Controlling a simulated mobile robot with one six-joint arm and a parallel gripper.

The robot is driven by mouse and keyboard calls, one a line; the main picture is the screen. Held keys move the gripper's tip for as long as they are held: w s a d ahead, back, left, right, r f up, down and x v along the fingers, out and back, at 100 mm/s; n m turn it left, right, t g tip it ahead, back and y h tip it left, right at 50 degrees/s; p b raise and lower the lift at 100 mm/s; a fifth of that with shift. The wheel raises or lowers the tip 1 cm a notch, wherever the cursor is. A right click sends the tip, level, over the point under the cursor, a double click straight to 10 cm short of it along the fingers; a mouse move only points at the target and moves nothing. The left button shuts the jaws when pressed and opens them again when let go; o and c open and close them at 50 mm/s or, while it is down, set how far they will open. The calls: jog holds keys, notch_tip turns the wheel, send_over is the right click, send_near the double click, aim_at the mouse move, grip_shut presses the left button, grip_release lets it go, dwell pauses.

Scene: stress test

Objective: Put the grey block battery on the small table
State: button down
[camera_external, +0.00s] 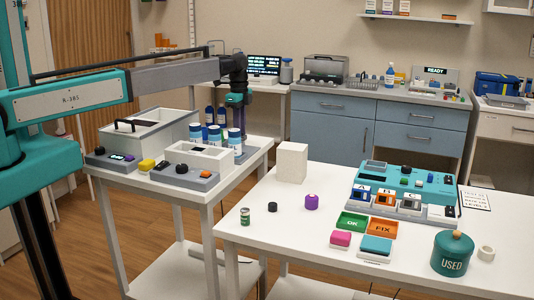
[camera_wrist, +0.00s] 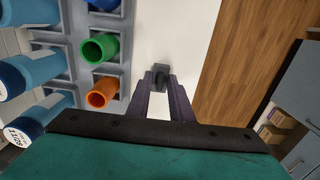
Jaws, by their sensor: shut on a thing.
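My gripper (camera_wrist: 160,90) is shut on a small grey block (camera_wrist: 160,72), the grey block battery, held between its purple fingertips. In the wrist view a white table top lies behind the block; I cannot tell whether the block touches it. In the external view my gripper (camera_external: 238,122) points down over the back right part of the left white table (camera_external: 207,183), close to blue-and-white cylinders. The block cannot be made out there.
A grey rack (camera_wrist: 107,55) with a green tube (camera_wrist: 98,48), an orange tube (camera_wrist: 102,92) and blue ones stands left of my gripper. White bins and control boxes crowd the left table. A larger white table (camera_external: 290,225) with a teal device (camera_external: 440,185) stands to the right.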

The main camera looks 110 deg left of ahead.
jog(key=shift+f, duration=0.15)
jog(key=c, duration=1.6)
grip_release()
jog(key=shift+r+b, duration=1.5)
jog(key=shift+r, duration=4.7)
